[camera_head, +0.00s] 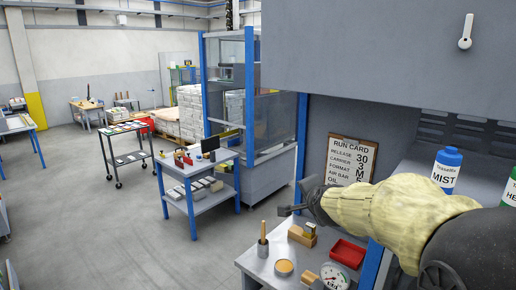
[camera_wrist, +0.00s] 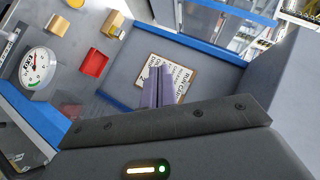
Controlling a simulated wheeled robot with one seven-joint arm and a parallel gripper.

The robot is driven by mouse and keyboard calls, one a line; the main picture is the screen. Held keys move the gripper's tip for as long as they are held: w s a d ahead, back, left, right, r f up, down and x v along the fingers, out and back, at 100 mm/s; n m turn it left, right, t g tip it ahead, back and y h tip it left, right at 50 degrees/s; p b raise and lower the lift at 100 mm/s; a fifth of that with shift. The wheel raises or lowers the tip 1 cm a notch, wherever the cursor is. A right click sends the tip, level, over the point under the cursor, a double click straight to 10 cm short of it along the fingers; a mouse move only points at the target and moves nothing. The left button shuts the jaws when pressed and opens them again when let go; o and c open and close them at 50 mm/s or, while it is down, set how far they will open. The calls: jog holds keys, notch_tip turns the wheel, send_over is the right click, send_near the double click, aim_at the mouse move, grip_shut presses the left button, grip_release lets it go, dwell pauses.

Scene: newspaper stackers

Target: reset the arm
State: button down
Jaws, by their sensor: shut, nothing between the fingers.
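My arm reaches in from the right edge of the head view, in a pale yellow sleeve. My gripper (camera_head: 284,211) points left above the grey bench (camera_head: 262,262). In the wrist view my gripper's fingers (camera_wrist: 160,72) are together, with nothing held between them. They overlap the lower part of the run card clipboard (camera_wrist: 182,72) in that view. The clipboard (camera_head: 351,160) hangs on the panel behind the bench in the head view. My sleeve hides part of the bench and panel.
On the bench are a red tray (camera_head: 348,253), a round gauge (camera_head: 335,276), a wooden block (camera_head: 302,235), a tan disc (camera_head: 284,267) and a brush-like tool (camera_head: 263,240). A blue-capped bottle (camera_head: 446,170) stands behind my arm. Open floor (camera_head: 115,240) lies left.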

jog(key=s+d+f+n+g, duration=0.1)
jog(key=s+f+n+g, duration=0.9)
jog(key=s+f, duration=1.1)
jog(key=s+n, duration=0.2)
jog(key=s, duration=0.2)
jog(key=shift+d+f+n, duration=0.25)
jog(key=shift+d+n, duration=0.05)
jog(key=shift+d, duration=0.1)
